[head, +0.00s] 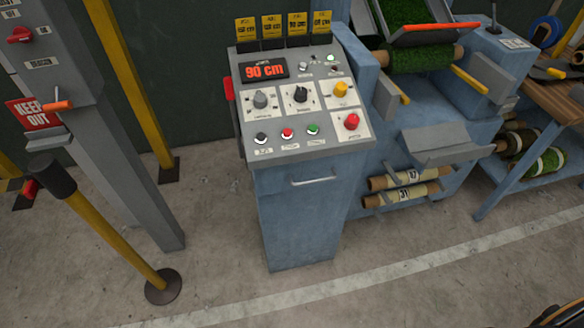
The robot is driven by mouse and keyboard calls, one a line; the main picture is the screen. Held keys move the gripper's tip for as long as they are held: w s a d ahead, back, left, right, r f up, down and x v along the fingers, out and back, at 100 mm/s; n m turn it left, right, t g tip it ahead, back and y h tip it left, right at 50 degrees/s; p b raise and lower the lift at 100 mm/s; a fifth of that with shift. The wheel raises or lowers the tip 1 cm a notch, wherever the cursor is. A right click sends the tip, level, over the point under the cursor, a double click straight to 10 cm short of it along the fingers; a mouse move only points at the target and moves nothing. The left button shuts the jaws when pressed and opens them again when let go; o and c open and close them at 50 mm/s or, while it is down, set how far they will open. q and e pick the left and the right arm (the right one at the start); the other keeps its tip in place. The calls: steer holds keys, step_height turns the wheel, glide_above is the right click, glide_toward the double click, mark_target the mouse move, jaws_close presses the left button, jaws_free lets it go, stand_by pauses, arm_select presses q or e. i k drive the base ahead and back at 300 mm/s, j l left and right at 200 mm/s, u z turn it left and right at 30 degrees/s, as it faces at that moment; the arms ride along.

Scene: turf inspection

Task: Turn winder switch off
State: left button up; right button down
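A blue-grey control console (301,215) stands in the middle of the head view with a sloping grey panel on top. The panel carries rotary switches: a grey knob (260,99), a black knob (301,95), a yellow knob (340,89) and a red knob (352,121). The labels under them are too small to read surely, so I cannot tell which is the winder switch or its setting.
A grey post (110,130) with a "KEEP OUT" sign and a yellow barrier post (120,245) stand left. A turf machine (430,140) adjoins right. The floor in front is clear.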

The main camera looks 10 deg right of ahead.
mark_target(352, 123)
steer(key=k+z, duration=0.1)
steer(key=z, duration=0.55)
